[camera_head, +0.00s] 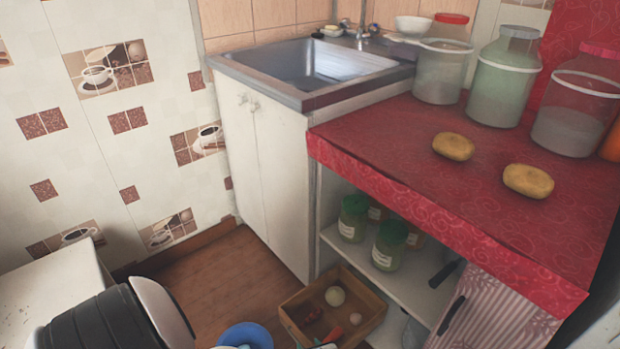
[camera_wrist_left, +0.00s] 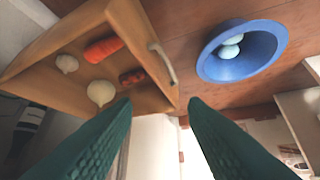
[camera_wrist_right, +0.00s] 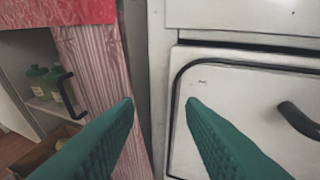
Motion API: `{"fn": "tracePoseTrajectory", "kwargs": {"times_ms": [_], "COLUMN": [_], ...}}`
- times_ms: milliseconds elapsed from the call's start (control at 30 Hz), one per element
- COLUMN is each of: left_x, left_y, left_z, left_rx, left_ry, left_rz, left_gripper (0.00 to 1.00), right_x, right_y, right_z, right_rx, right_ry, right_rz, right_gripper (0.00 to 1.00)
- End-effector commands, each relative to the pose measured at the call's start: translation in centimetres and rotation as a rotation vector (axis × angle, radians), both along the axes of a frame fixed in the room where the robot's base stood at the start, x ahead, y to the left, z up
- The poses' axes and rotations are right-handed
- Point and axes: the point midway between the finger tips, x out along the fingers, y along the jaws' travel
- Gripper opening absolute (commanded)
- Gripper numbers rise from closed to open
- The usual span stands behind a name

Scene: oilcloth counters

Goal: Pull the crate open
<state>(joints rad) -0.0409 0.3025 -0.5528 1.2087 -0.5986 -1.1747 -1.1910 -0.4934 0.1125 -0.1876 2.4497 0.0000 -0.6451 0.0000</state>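The wooden crate (camera_head: 291,324) sits low by the open shelf under the red counter, partly sticking out onto the floor. It holds a pale onion (camera_head: 335,296) and orange carrots (camera_head: 334,334). In the left wrist view the crate (camera_wrist_left: 140,38) has a metal handle (camera_wrist_left: 162,63) on its front wall. My left gripper (camera_wrist_left: 160,104) is open and empty, its fingertips apart from the handle and near the crate's front edge. In the head view my left arm fills the bottom left. My right gripper (camera_wrist_right: 159,101) is open and empty, facing a striped door and a white oven.
A blue bowl (camera_head: 246,336) stands on the floor left of the crate; pale round things lie in it in the left wrist view. Green-lidded jars (camera_head: 389,245) stand on the shelf above. The striped door (camera_wrist_right: 92,75) and the oven (camera_wrist_right: 240,120) have black handles.

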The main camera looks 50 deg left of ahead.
Motion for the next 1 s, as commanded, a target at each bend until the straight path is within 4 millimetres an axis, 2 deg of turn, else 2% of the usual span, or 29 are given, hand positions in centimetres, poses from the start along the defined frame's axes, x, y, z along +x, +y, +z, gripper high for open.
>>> {"fn": "tracePoseTrajectory", "kwargs": {"times_ms": [300, 833, 933, 1000], "left_x": [-0.3, -0.3, -0.2, 0.0], "left_y": [-0.6, -0.6, -1.6, -3.4], "left_z": [0.7, 0.7, 1.0, 1.5], "left_rx": [0.0, -0.002, -0.048, -0.143], "left_ry": [-0.001, -0.001, -0.033, -0.094], "left_rz": [0.001, 0.001, 0.021, 0.07], "left_gripper": [0.4, 0.4, 0.4, 0.4], "right_x": [-0.9, -0.9, -0.9, -0.9], "right_y": [-0.5, -0.5, -0.5, -0.5], "right_z": [-1.8, -1.8, -1.7, -1.7], "right_rx": [-0.029, -0.029, -0.028, -0.028], "right_ry": [0.122, 0.121, 0.12, 0.12], "right_rz": [-0.008, -0.008, -0.008, -0.008], "right_gripper": [0.36, 0.36, 0.36, 0.36]}}
